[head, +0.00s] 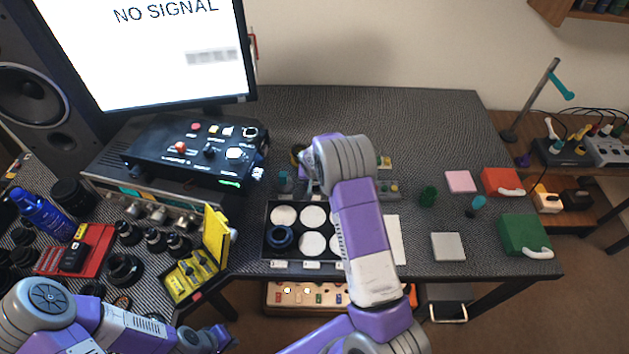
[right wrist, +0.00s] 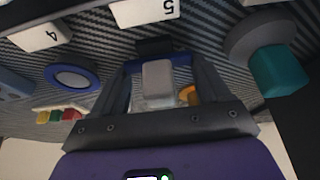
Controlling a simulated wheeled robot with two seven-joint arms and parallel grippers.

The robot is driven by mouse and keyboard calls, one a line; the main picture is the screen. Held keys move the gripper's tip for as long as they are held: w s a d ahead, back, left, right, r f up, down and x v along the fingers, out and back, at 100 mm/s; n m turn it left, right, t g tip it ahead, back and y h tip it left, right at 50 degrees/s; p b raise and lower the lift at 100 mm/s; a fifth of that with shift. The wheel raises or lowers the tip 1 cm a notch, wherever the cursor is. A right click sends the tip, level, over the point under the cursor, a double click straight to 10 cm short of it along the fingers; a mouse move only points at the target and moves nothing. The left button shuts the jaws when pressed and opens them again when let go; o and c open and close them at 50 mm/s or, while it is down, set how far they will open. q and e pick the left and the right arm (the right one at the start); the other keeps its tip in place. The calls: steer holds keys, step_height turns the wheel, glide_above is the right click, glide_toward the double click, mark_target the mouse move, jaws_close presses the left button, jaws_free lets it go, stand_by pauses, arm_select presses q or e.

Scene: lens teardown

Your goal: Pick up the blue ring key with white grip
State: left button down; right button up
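In the right wrist view, a pale grey-white grip (right wrist: 158,80) with a blue band (right wrist: 182,62) behind it stands between my right fingers. It looks like the blue ring key, but its full ring is hidden. My right gripper (right wrist: 160,72) is open, one finger on each side of the grip, with gaps visible. In the head view, my right wrist hides this gripper and the key. My left gripper (head: 222,337) is low at the bottom, in front of the yellow case; its fingers are too small to read.
A black tray (head: 268,248) with white discs lies left of my right forearm. In the wrist view, a teal block (right wrist: 280,70), a flat blue ring (right wrist: 72,77) and an orange piece (right wrist: 190,94) are near. A yellow case (head: 216,238) stands left. Bare desk (head: 430,130) lies back right.

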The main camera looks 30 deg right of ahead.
steer(key=shift+c, duration=1.2)
step_height(320, 180, up, 10)
steer(key=shift+p, duration=0.9)
